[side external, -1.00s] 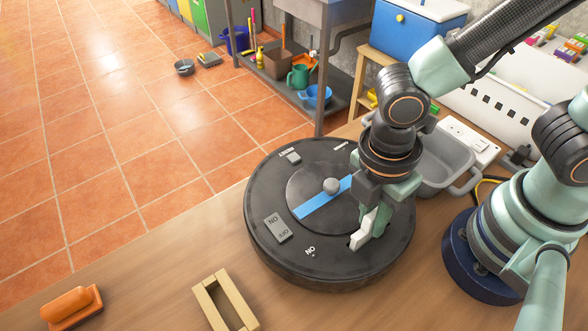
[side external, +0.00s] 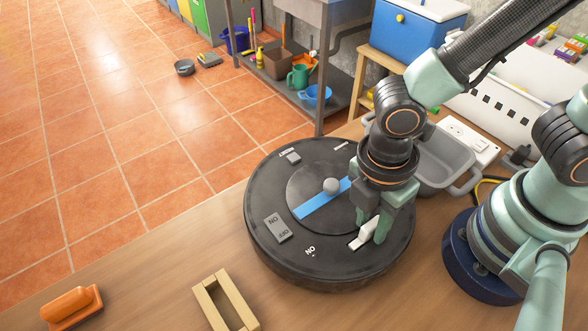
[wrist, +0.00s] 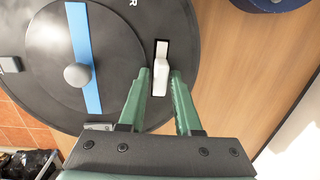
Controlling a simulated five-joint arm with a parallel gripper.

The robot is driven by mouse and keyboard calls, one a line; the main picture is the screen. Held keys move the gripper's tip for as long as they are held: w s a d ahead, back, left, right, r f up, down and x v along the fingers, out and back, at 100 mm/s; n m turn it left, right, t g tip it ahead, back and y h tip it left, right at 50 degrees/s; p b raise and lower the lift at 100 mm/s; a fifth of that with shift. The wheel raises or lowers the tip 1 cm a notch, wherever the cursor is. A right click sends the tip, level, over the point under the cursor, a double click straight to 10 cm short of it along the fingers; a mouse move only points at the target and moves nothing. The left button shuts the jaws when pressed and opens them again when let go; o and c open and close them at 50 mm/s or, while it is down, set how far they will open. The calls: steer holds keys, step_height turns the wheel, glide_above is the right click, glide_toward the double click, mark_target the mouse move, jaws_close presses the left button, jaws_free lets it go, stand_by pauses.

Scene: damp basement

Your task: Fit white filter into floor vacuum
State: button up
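The floor vacuum (side external: 290,262) is a black round disc with a blue stripe and a grey knob, flat on the wooden table. The white filter (side external: 366,234) stands at a dark slot near the vacuum's right front edge. It also shows in the wrist view (wrist: 160,72), with part of the dark slot visible beside its far end. I cannot tell how deep it sits. My gripper (side external: 373,228) is low over the vacuum, its green fingers on either side of the filter. In the wrist view my gripper (wrist: 160,76) appears open, with narrow gaps beside the filter.
A wooden frame (side external: 208,302) and an orange-handled tool (side external: 70,307) lie on the table at the front left. A grey tub (side external: 443,160) stands behind my gripper, near a white power strip (side external: 470,138). Bare table lies in front of the vacuum.

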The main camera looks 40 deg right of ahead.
step_height(320, 180, up, 12)
steer(key=shift+w+a, duration=0.3)
steer(key=shift+a, duration=0.05)
stand_by(0.4)
steer(key=w+d+r+m+t, duration=0.2)
steer(key=w+d+m, duration=0.4)
steer(key=d+m, duration=0.3)
steer(key=w+d+r+m+t, duration=0.2)
steer(key=w+d+m+t, duration=0.2)
steer(key=d+m, duration=0.5)
steer(key=shift+w+d+r+y, duration=0.3)
steer(key=shift+w+d+r, duration=0.15)
steer(key=shift+w, duration=0.7)
